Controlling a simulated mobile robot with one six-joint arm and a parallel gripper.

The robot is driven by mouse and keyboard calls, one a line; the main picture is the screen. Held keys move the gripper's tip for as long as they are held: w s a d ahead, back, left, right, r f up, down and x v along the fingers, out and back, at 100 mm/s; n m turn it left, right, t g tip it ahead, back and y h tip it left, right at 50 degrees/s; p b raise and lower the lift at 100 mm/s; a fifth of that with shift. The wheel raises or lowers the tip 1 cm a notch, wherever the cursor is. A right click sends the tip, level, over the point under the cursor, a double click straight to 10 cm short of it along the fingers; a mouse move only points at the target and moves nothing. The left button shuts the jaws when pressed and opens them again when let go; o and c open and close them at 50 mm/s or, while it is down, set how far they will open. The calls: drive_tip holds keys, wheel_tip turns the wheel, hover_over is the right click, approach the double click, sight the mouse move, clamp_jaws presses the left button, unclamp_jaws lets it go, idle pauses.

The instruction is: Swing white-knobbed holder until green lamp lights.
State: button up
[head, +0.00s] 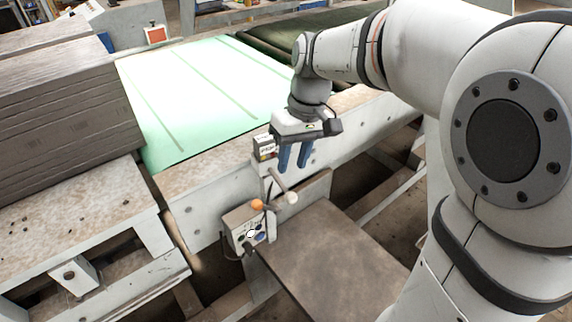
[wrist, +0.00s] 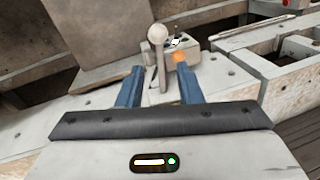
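The holder is a pale rod ending in a white knob (head: 291,197), slanting down to the right from a bracket on the conveyor's side. In the wrist view the white knob (wrist: 157,33) stands upright in the picture on its rod. My gripper (head: 294,164) has two blue fingers, apart and empty, above and slightly right of the holder. In the wrist view my gripper (wrist: 160,75) shows the rod in line with the gap between its fingers, touching neither. A grey control box (head: 240,220) carries an orange lamp (head: 257,204). I cannot make out a lit green lamp on it.
A pale green conveyor belt (head: 200,90) lies behind, with stacked grey slabs (head: 70,105) at left. A small labelled box (head: 264,147) sits close left of my fingers. A flat brown plate (head: 335,255) lies below and right of the knob.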

sight(287, 190)
drive_tip(key=f, duration=0.4)
drive_tip(key=a+f, duration=0.1)
drive_tip(key=f, duration=0.1)
drive_tip(key=shift+s+f, duration=0.15)
drive_tip(key=shift+s, duration=0.15)
clamp_jaws()
drive_tip(key=shift+f, duration=0.1)
